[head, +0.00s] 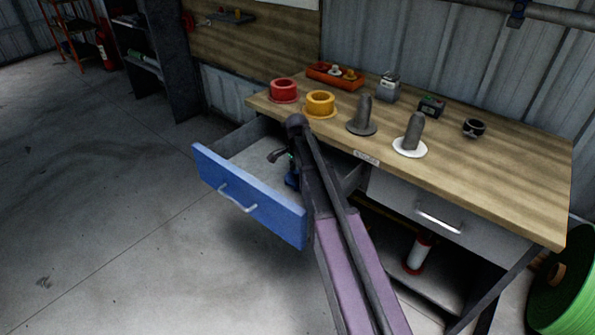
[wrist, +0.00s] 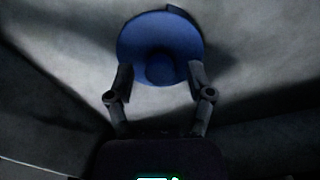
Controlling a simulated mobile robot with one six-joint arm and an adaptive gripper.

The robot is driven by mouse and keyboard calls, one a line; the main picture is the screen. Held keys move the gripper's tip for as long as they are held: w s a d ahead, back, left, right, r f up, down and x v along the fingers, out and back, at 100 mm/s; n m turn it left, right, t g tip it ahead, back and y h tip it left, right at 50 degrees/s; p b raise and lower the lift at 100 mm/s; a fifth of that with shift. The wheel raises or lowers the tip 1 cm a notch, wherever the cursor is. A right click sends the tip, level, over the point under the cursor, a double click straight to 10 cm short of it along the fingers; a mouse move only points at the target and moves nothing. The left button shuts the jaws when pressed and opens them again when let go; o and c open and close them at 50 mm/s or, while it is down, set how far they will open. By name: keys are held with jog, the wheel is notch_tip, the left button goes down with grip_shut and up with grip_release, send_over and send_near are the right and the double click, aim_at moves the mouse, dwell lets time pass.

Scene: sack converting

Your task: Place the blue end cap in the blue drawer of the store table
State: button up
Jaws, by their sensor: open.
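The blue end cap (wrist: 160,38) is a round blue disc with a raised knob at its middle. In the wrist view it lies on a pale grey surface, just beyond my fingertips. My gripper (wrist: 161,80) is open, its fingers apart on either side of the knob's line. No grip on the cap shows. In the head view the blue drawer (head: 245,195) is pulled out of the store table (head: 490,185), and my arm reaches down into it. A small patch of blue shows inside beside my arm, which hides most of that spot.
A grey drawer (head: 435,215) is shut at right. Floor left of the blue drawer is clear.

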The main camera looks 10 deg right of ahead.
aim_at(297, 172)
notch_tip(297, 172, up, 11)
jog(key=p, duration=1.1)
jog(key=shift+r, duration=0.2)
dwell(0.5)
jog(key=shift+s+a+n, duration=0.6)
jog(key=shift+s+n, duration=1.8)
jog(key=shift+s, duration=1.65)
jog(key=shift+s+a+n, duration=0.65)
jog(key=shift+s+n, duration=1.75)
jog(key=shift+s, duration=1.7)
jog(key=shift+s+a+n, duration=0.6)
jog(key=shift+s+n, duration=1.8)
jog(key=shift+s, duration=1.65)
